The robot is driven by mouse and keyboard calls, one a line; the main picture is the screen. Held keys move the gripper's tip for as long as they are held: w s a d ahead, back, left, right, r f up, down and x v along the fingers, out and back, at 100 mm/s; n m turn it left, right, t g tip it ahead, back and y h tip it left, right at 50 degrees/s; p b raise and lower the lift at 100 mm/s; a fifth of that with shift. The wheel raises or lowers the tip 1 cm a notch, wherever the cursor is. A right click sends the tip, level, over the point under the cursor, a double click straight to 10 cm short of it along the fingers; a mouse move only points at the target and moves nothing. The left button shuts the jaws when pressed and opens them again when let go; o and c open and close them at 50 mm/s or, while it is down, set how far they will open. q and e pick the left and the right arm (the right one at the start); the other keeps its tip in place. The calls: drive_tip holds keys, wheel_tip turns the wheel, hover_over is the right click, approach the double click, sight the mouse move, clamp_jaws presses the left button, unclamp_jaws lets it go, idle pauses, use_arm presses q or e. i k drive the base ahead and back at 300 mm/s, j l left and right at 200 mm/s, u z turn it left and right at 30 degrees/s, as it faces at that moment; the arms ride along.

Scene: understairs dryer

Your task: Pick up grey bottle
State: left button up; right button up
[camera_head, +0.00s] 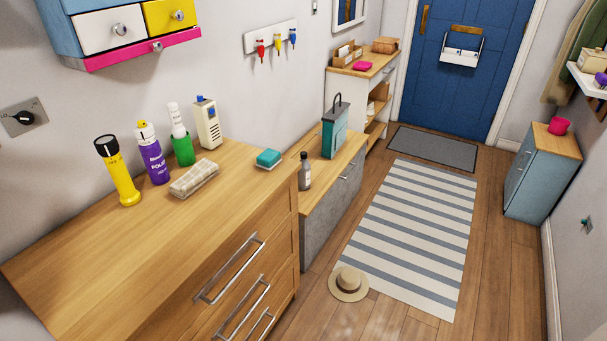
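The grey bottle (305,172) has a dark cap and stands upright on the low wood-topped cabinet (349,153), just beyond the right end of the taller wooden dresser (190,248). Its base is close to the dresser's edge. A teal lantern-like box with a handle (334,133) stands behind it and to its right, apart from it. Neither of my grippers shows in the head view.
A straw hat (348,283) lies on the floor by the striped rug (418,225).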

sight(305, 175)
drive_tip(key=i+l+u, duration=0.1)
drive_tip(key=i+l, duration=0.85)
drive_tip(key=i+l+u, duration=0.1)
drive_tip(key=i+l, duration=0.8)
drive_tip(key=l, duration=0.15)
